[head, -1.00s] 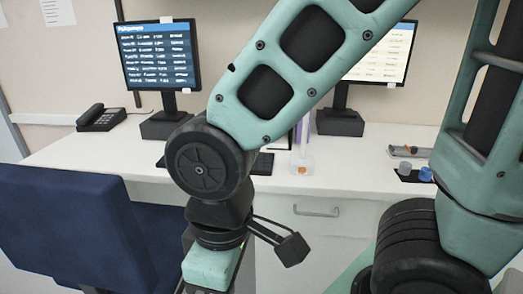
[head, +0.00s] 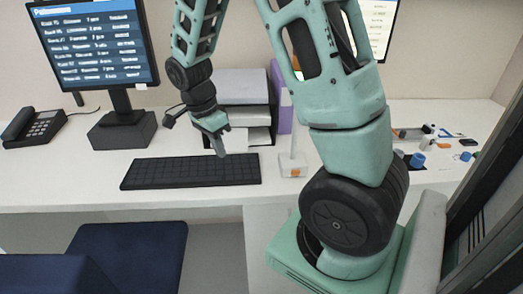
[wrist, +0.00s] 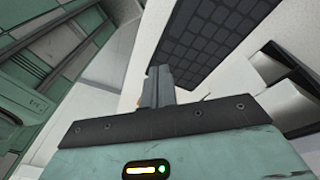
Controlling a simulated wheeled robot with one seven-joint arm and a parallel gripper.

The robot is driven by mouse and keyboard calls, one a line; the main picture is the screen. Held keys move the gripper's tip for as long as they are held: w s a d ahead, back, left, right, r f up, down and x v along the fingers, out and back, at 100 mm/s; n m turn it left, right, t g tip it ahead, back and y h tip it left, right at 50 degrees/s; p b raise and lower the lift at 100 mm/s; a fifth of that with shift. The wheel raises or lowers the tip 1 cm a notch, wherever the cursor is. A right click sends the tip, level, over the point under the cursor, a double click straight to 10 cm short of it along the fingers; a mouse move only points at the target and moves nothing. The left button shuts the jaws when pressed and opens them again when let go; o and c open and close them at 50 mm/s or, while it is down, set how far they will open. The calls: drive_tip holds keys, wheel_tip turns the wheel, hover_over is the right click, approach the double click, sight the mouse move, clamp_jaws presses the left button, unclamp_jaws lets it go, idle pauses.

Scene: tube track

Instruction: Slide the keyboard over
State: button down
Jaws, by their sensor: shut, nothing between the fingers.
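The black keyboard (head: 170,172) lies flat on the white desk, left of centre in the head view. In the wrist view part of it (wrist: 225,40) shows at the top, just beyond the fingertips. My gripper (head: 220,152) is shut and empty. It points down near the keyboard's far edge, towards its right end. I cannot tell whether the fingertips touch the keyboard. The closed fingers also show in the wrist view (wrist: 157,82).
A monitor (head: 97,45) and a phone (head: 35,125) stand to the left. A paper tray stack (head: 243,92) stands behind my gripper. A small clear holder (head: 293,165) is right of the keyboard. A blue chair (head: 125,255) stands in front. Small items, including a blue cap (head: 417,160), lie at right.

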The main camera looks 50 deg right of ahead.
drive_tip(key=s+d+m+g, duration=0.1)
drive_tip(key=d+m, duration=0.7)
drive_tip(key=d, duration=0.3)
drive_tip(key=p, duration=0.3)
approach(266, 166)
drive_tip(key=shift+h, duration=0.4)
drive_tip(key=x, duration=0.6)
drive_tip(key=shift+a, duration=0.35)
